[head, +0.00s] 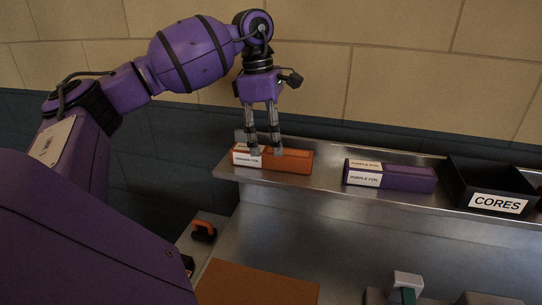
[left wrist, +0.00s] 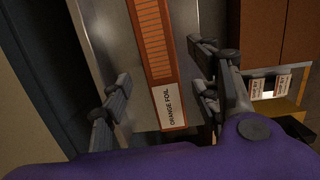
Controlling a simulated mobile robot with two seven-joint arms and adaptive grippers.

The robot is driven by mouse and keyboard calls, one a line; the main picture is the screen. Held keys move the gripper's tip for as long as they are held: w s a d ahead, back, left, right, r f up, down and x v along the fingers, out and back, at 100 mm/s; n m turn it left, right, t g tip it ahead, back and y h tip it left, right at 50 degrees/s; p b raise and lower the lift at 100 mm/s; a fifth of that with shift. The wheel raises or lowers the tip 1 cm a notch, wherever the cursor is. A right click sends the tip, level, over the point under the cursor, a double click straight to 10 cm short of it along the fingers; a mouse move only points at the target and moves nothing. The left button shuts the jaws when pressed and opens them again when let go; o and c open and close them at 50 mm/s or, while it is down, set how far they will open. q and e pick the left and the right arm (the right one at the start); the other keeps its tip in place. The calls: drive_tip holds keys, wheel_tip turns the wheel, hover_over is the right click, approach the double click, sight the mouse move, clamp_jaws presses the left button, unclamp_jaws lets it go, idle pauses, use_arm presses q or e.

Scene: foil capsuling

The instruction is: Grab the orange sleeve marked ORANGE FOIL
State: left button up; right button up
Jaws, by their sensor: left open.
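The orange sleeve (head: 297,160) lies on the left end of the steel shelf in the head view, with a white label at its left end. In the left wrist view the sleeve (left wrist: 153,47) runs between my fingers, and its label reads ORANGE FOIL. My left gripper (head: 266,153) points down at the sleeve, with its fingertips at the sleeve's height. In the left wrist view the gripper (left wrist: 158,103) is open, one finger on each side, with gaps to the sleeve. Whether a fingertip touches it cannot be told. My right gripper is not in view.
A purple sleeve marked PURPLE FOIL (head: 405,177) lies further right on the shelf (head: 328,178). A black bin marked CORES (head: 487,179) stands at the right. The tiled wall (head: 400,60) rises behind. An orange-brown panel (head: 257,284) lies below on the worktop.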

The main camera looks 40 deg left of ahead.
sight(271, 150)
use_arm(q)
drive_tip(key=shift+w+d+f+p, duration=0.1)
drive_tip(key=shift+d+f+p, duration=0.1)
drive_tip(key=shift+f, duration=0.8)
drive_tip(key=shift+d+f+p, duration=0.1)
drive_tip(key=shift+f+p, duration=0.1)
drive_tip(key=shift+f, duration=0.8)
drive_tip(key=shift+c, duration=0.5)
drive_tip(key=c, duration=1.1)
drive_tip(key=shift+c, duration=0.4)
drive_tip(key=shift+r, duration=0.15)
